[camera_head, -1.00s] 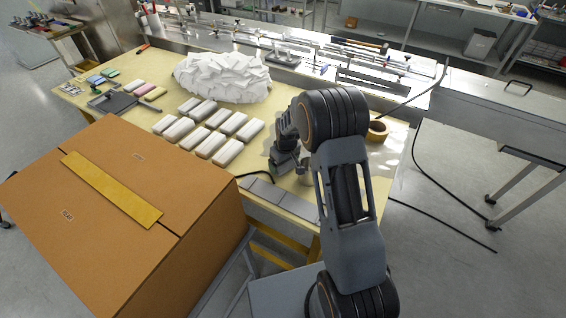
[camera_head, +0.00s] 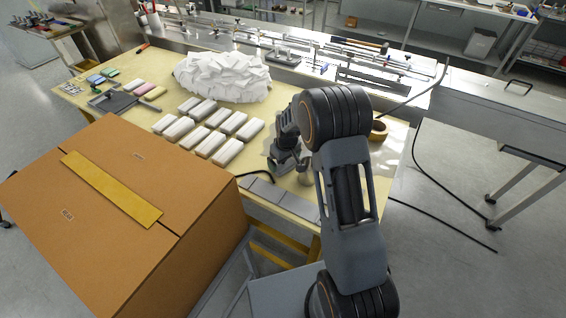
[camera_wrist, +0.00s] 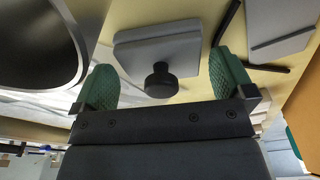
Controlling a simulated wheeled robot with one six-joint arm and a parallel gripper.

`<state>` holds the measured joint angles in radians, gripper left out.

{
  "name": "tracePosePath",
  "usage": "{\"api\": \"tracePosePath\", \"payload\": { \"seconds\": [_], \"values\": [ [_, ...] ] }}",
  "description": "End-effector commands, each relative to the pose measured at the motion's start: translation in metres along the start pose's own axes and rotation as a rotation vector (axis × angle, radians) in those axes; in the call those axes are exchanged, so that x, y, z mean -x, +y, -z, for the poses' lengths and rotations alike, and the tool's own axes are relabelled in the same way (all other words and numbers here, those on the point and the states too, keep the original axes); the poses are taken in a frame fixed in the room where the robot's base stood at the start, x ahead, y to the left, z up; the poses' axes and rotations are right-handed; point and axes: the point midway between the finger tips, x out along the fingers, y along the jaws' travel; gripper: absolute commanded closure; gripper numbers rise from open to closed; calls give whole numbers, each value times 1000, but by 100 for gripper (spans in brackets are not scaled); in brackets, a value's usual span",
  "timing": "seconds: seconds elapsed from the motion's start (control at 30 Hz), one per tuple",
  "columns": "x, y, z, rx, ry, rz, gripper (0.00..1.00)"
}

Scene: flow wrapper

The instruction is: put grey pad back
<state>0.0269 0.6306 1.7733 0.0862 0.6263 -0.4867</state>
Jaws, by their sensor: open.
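A grey square pad (camera_wrist: 185,50) with a round black knob (camera_wrist: 161,82) shows in the wrist view. My gripper (camera_wrist: 165,84) is open, with one green fingertip on each side of the knob and visible gaps to both. Nothing is held. Another flat grey pad (camera_wrist: 278,25) lies to the right in the wrist view. In the head view my gripper (camera_head: 285,166) is over the front part of the yellow table, partly behind my arm. Flat grey pads (camera_head: 265,191) lie in a row along the table's front edge. I cannot make out the knobbed pad in the head view.
A dark, round-rimmed metal thing (camera_wrist: 35,45) is close on the left in the wrist view. A black cable (camera_wrist: 226,22) runs beside the pads. Wrapped white blocks (camera_head: 227,152) and a white heap (camera_head: 222,77) stand left of my gripper. A large cardboard box (camera_head: 120,215) is at front left.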

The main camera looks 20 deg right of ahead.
Motion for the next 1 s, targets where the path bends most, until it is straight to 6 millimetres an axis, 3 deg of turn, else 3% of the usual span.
{"api": "tracePosePath", "payload": {
  "seconds": [0.4, 0.67, 0.83, 1.0],
  "values": [
    [78, 0, 0, -1, 2, -2, 0],
    [107, -1, -2, -5, 3, -3, 0],
    [146, -15, -25, -54, 35, -22, 0],
    [193, -42, -76, -153, 87, -49, 0]
  ]
}}
